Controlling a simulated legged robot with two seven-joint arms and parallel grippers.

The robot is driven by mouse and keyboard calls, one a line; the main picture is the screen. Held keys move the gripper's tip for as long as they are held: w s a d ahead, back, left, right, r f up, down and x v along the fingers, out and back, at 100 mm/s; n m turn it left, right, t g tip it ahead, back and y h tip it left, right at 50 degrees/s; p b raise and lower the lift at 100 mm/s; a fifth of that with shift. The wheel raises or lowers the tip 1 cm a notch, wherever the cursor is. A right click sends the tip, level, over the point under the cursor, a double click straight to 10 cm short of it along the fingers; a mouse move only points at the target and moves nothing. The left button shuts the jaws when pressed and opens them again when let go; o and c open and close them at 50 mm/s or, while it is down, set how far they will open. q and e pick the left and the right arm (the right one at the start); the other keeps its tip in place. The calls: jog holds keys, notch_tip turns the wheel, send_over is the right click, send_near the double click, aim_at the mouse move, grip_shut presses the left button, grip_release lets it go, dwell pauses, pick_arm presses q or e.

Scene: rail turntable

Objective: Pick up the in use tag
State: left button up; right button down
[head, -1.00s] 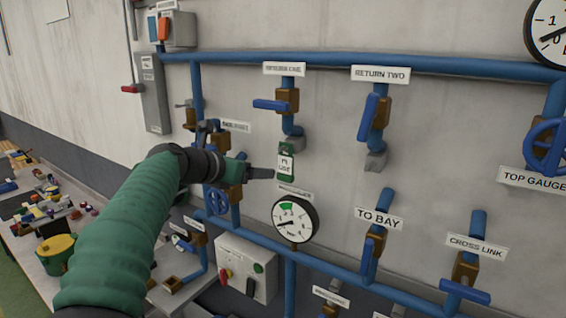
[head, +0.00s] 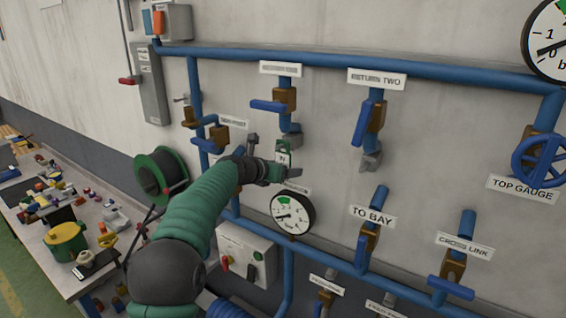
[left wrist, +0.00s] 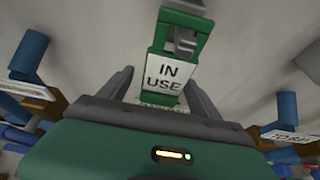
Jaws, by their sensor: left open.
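The in use tag (left wrist: 166,73) is a green tag with a white label reading "IN USE". It hangs on the wall pipework, its top at a grey metal piece in the left wrist view. In the head view the tag (head: 284,150) is partly hidden behind my left gripper (head: 276,157). My left gripper is open, with one finger on either side of the tag's lower part in the left wrist view (left wrist: 160,88). I cannot tell whether the fingers touch it. My right gripper is not in view.
A pressure gauge (head: 292,213) sits just below the gripper. Blue-handled valves (head: 284,103) stand out from the wall above and to the right. A control box (head: 246,254) is below. A cluttered workbench (head: 88,283) with a yellow-green pot (head: 66,242) is at the left.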

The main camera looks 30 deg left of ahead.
pick_arm(q)
jog(key=shift+d+r, duration=0.1)
jog(key=c, duration=0.4)
jog(key=shift+s+r, duration=0.1)
jog(key=shift+s, duration=0.15)
jog(key=c, duration=1)
jog(key=shift+w, duration=0.1)
jog(key=shift+r, duration=0.2)
jog(key=s+b, duration=1)
jog(key=s, duration=0.8)
jog(key=shift+a+r, duration=0.35)
jog(key=shift+r, duration=0.1)
